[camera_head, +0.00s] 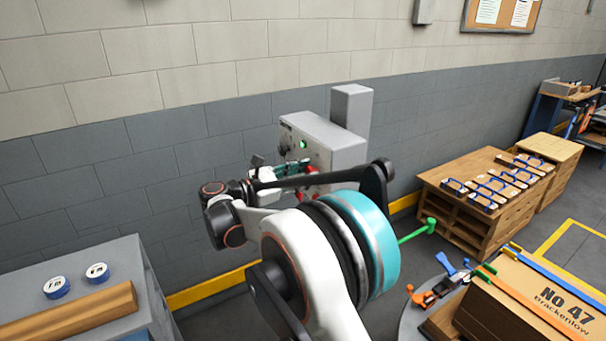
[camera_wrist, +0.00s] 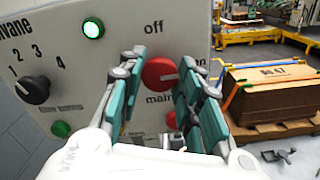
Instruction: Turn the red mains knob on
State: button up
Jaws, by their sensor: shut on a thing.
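The red mains knob (camera_wrist: 159,73) is on the grey control panel (camera_wrist: 195,20) in the wrist view. "off" is printed above it, and lettering at its right and below is partly covered by my fingers. A pale mark on the knob seems to lie toward its right side. My gripper (camera_wrist: 160,62) is shut on the knob, with one teal-padded finger at each side. In the head view my gripper (camera_head: 258,168) is in front of the grey panel box (camera_head: 330,145), and my arm covers much of that area.
A lit green lamp (camera_wrist: 93,28), a black numbered selector (camera_wrist: 35,90) and a green button (camera_wrist: 60,128) are on the panel. Another red part (camera_wrist: 172,120) shows below the knob.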

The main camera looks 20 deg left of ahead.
jog(key=m, duration=0.4)
jog(key=shift+m, duration=0.3)
jog(key=m, duration=0.3)
jog(key=shift+f+m+p, duration=0.1)
jog(key=shift+m+p, duration=0.2)
jog(key=m, duration=0.5)
jog(key=shift+f+m, duration=0.15)
jog(key=shift+m, duration=1.15)
jog(key=shift+s+d+m, duration=0.1)
jog(key=shift+m, duration=0.2)
jog(key=o, duration=1.1)
